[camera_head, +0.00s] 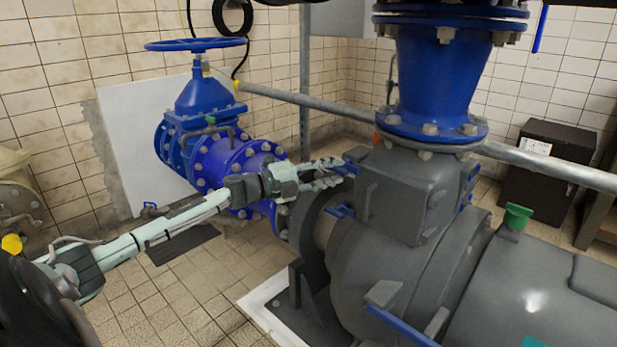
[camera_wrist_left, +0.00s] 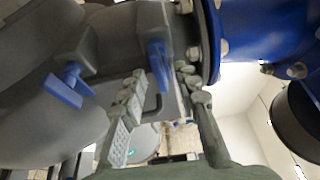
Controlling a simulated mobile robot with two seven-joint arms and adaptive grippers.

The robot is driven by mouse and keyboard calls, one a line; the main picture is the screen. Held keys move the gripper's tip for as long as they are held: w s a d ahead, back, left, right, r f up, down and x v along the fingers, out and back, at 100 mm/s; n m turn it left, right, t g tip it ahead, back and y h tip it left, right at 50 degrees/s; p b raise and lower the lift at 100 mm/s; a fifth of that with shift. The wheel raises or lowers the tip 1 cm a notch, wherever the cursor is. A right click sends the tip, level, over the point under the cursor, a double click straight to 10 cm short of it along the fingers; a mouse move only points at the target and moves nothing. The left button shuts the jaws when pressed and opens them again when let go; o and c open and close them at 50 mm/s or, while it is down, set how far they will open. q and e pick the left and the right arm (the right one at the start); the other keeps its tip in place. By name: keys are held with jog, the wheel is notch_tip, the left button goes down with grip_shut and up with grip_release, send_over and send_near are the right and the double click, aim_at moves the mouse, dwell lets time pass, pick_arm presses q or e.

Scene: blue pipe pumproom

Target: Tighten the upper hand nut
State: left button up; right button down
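The upper hand nut (camera_head: 351,166), a blue winged piece, sits on the side of the grey pump housing (camera_head: 400,195). My left gripper (camera_head: 332,173) reaches it from the left, its fingertips close to the nut. In the left wrist view the nut (camera_wrist_left: 160,66) lies between and just beyond the two open fingertips (camera_wrist_left: 162,84). Gaps show on both sides, though contact is hard to judge. A second, lower blue hand nut (camera_head: 341,211) is below the gripper; it also shows at left in the wrist view (camera_wrist_left: 66,86). My right gripper is not in view.
A blue flanged pipe (camera_head: 433,85) rises above the housing. A blue valve with a handwheel (camera_head: 195,44) stands behind my left arm. A grey diagonal pipe (camera_head: 310,101) crosses behind.

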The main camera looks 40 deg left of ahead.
pick_arm(q)
jog(key=v, duration=1)
dwell(0.3)
